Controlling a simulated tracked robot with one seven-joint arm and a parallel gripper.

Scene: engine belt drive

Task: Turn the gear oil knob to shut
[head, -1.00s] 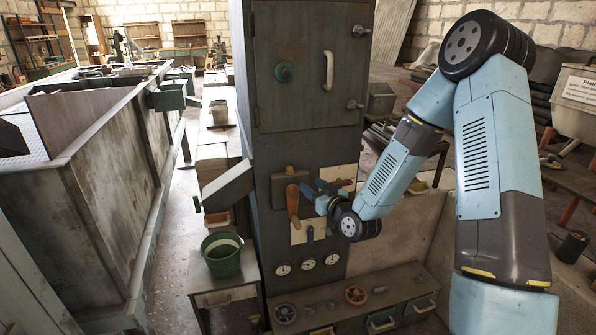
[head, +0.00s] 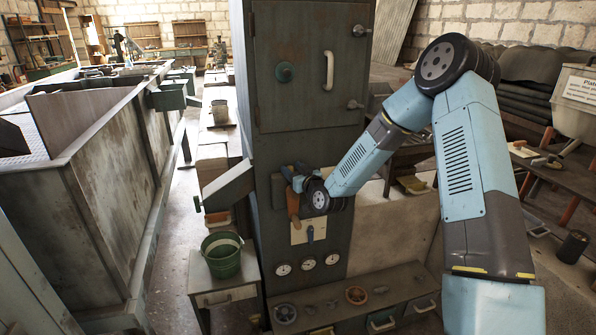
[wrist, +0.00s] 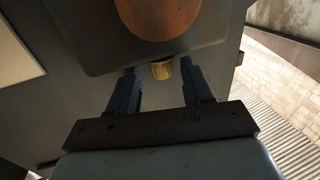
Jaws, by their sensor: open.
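A small brass knob (wrist: 162,70) sticks out from the edge of a dark box (wrist: 100,55) in the wrist view. I see no label on it, so I cannot tell if it is the gear oil knob. My gripper (wrist: 158,75) is open, with one blue finger on each side of the knob; I cannot tell if they touch it. In the head view my gripper (head: 292,172) is at the top of the box on the cabinet front, above an orange handle (head: 293,204). The knob is hidden there behind my gripper and wrist.
The tall grey cabinet (head: 310,100) carries a blue lever (head: 310,234) on a pale plate and several gauges (head: 308,263). A green bucket (head: 221,256) stands on the left.

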